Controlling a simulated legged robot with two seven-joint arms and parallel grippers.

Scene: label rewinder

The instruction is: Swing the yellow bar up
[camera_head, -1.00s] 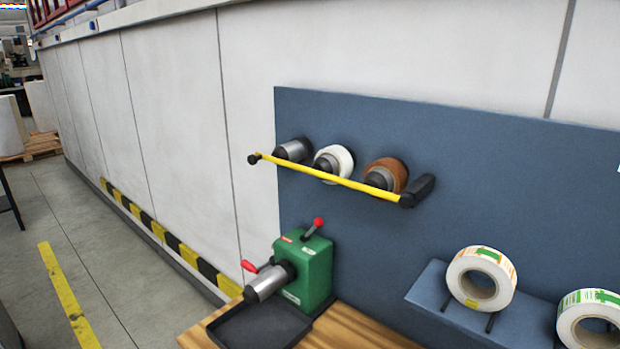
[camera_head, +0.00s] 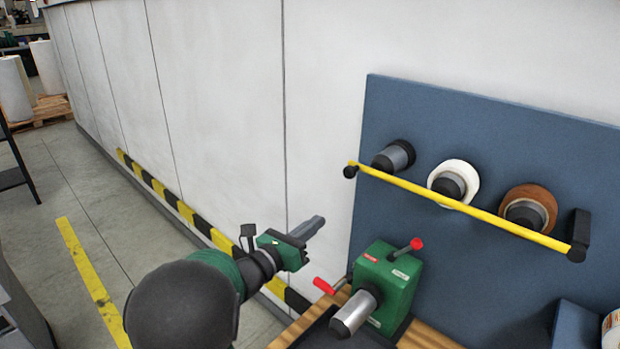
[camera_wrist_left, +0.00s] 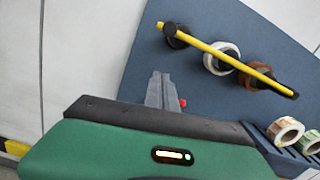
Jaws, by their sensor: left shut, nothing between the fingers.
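The yellow bar (camera_head: 460,208) crosses in front of the spindles on the blue panel, sloping slightly down to the right. Its right end joins a black pivot block (camera_head: 578,235), and its left end has a black knob (camera_head: 350,171). In the left wrist view the yellow bar (camera_wrist_left: 226,58) lies beyond the fingers, up and to the right. My left gripper (camera_head: 318,222) is shut and empty, left of and below the knob, apart from the bar. Its fingers (camera_wrist_left: 159,88) also show in the left wrist view. My right gripper is not in view.
Behind the bar are a bare metal spindle (camera_head: 394,157), a white roll (camera_head: 453,181) and a brown roll (camera_head: 528,207). The green rewinder (camera_head: 386,287) with red-knobbed levers stands below, close to my left gripper. Label rolls (camera_wrist_left: 286,131) sit at lower right.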

